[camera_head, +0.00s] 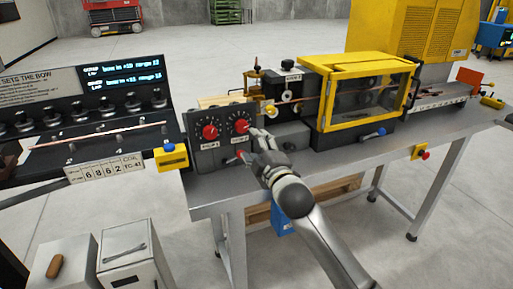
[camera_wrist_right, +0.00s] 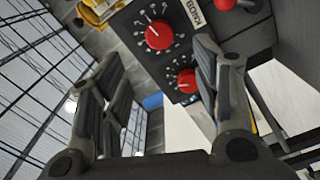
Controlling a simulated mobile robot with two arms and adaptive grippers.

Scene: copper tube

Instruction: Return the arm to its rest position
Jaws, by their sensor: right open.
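My right gripper (camera_head: 256,134) reaches in from the lower right in the head view, at the right side of the dark control panel (camera_head: 223,158). It is open and empty; its spread fingers also show in the right wrist view (camera_wrist_right: 158,58). The panel carries a left red knob (camera_head: 210,132) and a right red knob (camera_head: 241,126). Two red knobs also show in the wrist view, one upper (camera_wrist_right: 159,35) and one lower (camera_wrist_right: 187,80). Contact with the panel cannot be told. My left gripper is not in view.
A yellow-framed guard (camera_head: 317,90) encloses the machine on the steel table (camera_head: 213,191). A copper tube (camera_head: 100,135) lies on the left bench. A yellow box with a blue button (camera_head: 171,158) stands left of the panel. Open floor (camera_head: 455,225) lies at the right.

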